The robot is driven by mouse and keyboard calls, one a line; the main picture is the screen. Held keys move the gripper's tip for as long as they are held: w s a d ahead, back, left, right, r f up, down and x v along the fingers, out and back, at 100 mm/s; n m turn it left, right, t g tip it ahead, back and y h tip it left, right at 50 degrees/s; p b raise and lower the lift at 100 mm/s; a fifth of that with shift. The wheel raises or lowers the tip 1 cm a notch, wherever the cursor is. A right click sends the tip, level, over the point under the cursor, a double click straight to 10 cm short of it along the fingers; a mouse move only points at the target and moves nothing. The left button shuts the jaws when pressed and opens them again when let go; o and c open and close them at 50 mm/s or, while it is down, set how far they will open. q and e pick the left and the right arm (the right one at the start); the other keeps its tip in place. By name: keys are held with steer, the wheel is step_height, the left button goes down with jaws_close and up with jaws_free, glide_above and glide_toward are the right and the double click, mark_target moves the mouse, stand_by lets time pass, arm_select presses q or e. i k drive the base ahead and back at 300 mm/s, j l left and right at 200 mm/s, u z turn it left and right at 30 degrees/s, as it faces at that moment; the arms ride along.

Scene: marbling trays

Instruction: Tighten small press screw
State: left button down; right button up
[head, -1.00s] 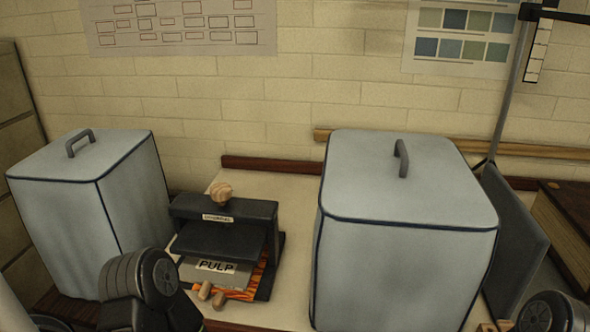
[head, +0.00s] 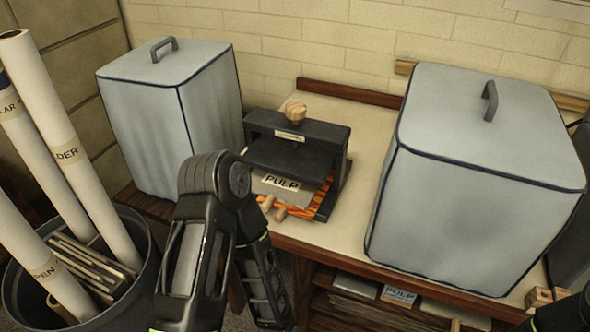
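The small press (head: 325,135) is a black frame on the table, left of centre. A round wooden knob (head: 295,111) sits on top of its crossbar, and a pale label is on the crossbar's front. Under its dark plate lies a grey piece marked PULP (head: 283,182), above an orange patterned layer. Two wooden pegs (head: 268,203) stick out at its front left. My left arm stands in front of the press, with its bend beside the press's left side; its gripper does not show. Nothing touches the knob.
Large grey-blue covered boxes stand left (head: 150,120) and right (head: 480,190) of the press. A bin (head: 150,265) with labelled rolls is at the left. Small wooden blocks (head: 538,297) lie at the right front edge. The table (head: 375,140) is clear right of the press.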

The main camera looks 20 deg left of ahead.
mark_target(295, 112)
steer(key=l+z, duration=1)
steer(key=i+l+z, duration=0.15)
steer(key=l+z, duration=0.15)
steer(key=z, duration=0.15)
steer(key=u, duration=2.2)
